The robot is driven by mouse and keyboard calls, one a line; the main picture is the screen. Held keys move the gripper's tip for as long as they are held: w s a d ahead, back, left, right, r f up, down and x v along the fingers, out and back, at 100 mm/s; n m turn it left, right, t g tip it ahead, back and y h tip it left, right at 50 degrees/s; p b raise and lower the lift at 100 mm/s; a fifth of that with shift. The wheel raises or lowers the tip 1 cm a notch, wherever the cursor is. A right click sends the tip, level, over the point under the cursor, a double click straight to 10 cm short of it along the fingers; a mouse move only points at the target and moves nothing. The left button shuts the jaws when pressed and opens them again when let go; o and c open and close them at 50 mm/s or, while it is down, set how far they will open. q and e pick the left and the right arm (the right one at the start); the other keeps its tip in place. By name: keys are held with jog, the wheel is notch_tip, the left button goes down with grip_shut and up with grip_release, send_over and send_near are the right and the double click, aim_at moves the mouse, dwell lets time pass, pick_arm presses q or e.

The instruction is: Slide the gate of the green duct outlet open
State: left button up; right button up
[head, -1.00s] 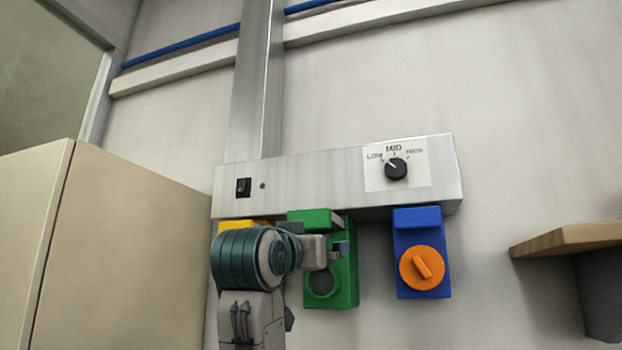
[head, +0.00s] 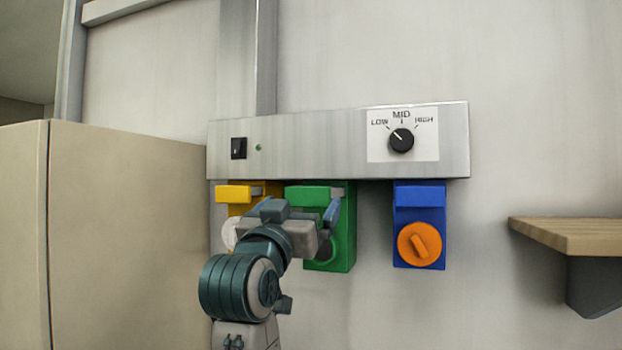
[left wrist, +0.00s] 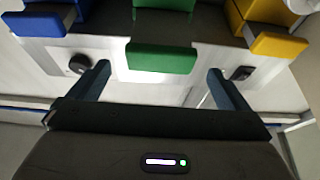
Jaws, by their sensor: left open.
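The green duct outlet (head: 344,243) hangs under a grey metal box, between a yellow and a blue outlet. A green tab (head: 306,196) juts out at its top, and a round shape below is partly hidden by my arm. My left gripper (head: 305,210) is in front of the green outlet, just below the tab's level. In the left wrist view, the picture is upside down and the open fingers (left wrist: 160,80) stand on either side of the green tab (left wrist: 161,58), with gaps on both sides. Contact cannot be seen. My right gripper is not in view.
The grey box (head: 300,145) carries a switch (head: 239,148) and a LOW/MID/HIGH knob (head: 402,140). The yellow outlet (head: 236,193) is close on the left; the blue outlet (head: 419,215) has an orange knob (head: 419,244). A tan cabinet (head: 125,240) stands left, a wooden shelf (head: 575,235) right.

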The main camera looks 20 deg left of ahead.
aim_at(306, 197)
pick_arm(q)
jog(key=p+x, duration=0.3)
jog(key=x, duration=0.3)
jog(key=shift+s+a+r, duration=0.1)
jog(key=shift+s+r, duration=0.05)
jog(key=shift+w, duration=0.55)
